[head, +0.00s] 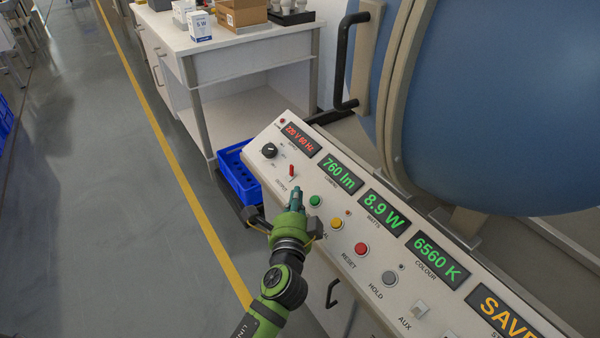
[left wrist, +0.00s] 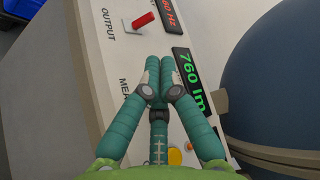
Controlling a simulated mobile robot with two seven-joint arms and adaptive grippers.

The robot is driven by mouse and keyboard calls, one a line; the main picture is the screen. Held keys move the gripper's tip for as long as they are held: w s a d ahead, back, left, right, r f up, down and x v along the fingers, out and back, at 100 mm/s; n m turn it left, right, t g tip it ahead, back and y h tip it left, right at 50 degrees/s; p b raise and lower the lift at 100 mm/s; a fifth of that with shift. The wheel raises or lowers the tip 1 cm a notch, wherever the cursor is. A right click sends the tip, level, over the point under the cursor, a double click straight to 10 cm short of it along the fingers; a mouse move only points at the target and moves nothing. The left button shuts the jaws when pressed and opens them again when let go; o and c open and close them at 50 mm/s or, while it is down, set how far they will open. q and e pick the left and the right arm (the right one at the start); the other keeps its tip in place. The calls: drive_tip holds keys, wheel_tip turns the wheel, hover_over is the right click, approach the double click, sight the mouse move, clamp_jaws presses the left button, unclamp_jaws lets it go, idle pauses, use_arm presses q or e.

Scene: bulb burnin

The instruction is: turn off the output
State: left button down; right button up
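The output switch is a small red toggle (head: 292,170) on the sloped white control panel (head: 345,235), below the red-lit 220 V 60 Hz display (head: 300,139). In the left wrist view the red toggle (left wrist: 143,20) stands beside the OUTPUT label, ahead of my fingertips. My left gripper (head: 296,192) is just below the toggle in the head view, over the panel's near edge. In the left wrist view its teal fingers (left wrist: 151,72) come together at the tips with nothing between them. A gap shows between fingertips and toggle. My right gripper is in neither view.
A black knob (head: 269,150) sits left of the toggle. Green (head: 315,201), yellow (head: 337,224), red (head: 361,249) and grey (head: 389,278) buttons run down the panel. A large blue sphere (head: 490,100) stands behind it. A blue crate (head: 238,175) and white bench (head: 220,50) are left.

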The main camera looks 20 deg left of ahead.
sight(300, 177)
use_arm(q)
drive_tip(key=x, duration=0.9)
drive_tip(key=shift+a+f, duration=0.1)
drive_tip(key=shift+w+a+b, duration=0.1)
drive_tip(key=shift+w+b, duration=0.2)
drive_tip(key=shift+w, duration=0.1)
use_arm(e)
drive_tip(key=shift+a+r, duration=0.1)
